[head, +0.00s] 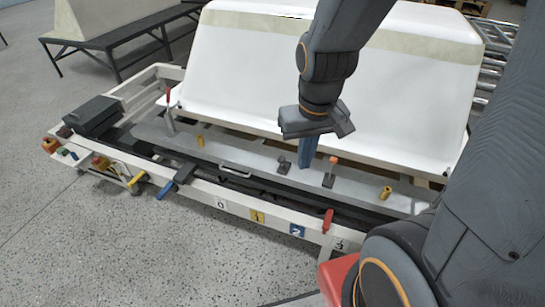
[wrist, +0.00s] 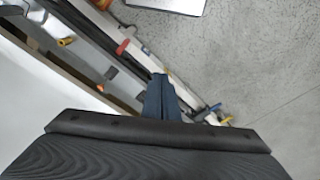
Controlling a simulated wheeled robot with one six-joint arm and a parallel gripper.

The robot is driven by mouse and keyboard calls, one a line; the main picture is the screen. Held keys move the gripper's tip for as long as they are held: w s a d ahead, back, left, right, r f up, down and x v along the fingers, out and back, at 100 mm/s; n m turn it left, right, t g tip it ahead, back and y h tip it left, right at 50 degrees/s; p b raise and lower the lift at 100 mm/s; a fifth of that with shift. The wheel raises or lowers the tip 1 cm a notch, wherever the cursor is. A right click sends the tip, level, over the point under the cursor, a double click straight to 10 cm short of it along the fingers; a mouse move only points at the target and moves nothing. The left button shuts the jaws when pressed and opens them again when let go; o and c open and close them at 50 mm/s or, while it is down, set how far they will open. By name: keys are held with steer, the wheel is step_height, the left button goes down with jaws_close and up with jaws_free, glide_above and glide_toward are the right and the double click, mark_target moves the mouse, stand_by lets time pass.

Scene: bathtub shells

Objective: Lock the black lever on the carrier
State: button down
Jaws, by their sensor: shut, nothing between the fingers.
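The carrier (head: 180,140) is a long pale frame with a grey plate along its top, under a large white tub shell (head: 400,100). A small black lever (head: 283,165) sits on the plate, close to the left of my gripper in the head view. My gripper (head: 307,165) points down over the plate, its blue fingers shut and empty. I cannot tell whether the fingertips touch the lever. In the wrist view the shut fingers (wrist: 160,85) cover part of the carrier, and I cannot make out the black lever there.
An orange-tipped lever (head: 331,170) stands just right of my gripper. The plate also has a silver handle (head: 236,171) and yellow pegs (head: 385,193). A red lever (head: 328,220) and a blue lever (head: 165,189) are on the front rail. The floor at front left is clear.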

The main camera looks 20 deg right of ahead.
mark_target(283, 161)
steer(key=w+a+f+n+t+h+b, duration=0.1)
steer(key=w+a+f+n+h+b, duration=0.1)
steer(key=w+f+n+b, duration=0.4)
steer(key=w+a+f+n+t+h+b, duration=0.1)
steer(key=w+a+f+n+b, duration=0.3)
steer(key=w+f+n, duration=0.9)
steer(key=n+b, duration=0.1)
steer(key=n, duration=0.6)
steer(key=shift+n+t+h+b, duration=0.3)
steer(key=shift+t+h+b, duration=0.05)
steer(key=shift+t+h, duration=0.05)
steer(key=w+d+f, duration=0.6)
steer(key=f, duration=0.1)
steer(key=shift+f, duration=0.4)
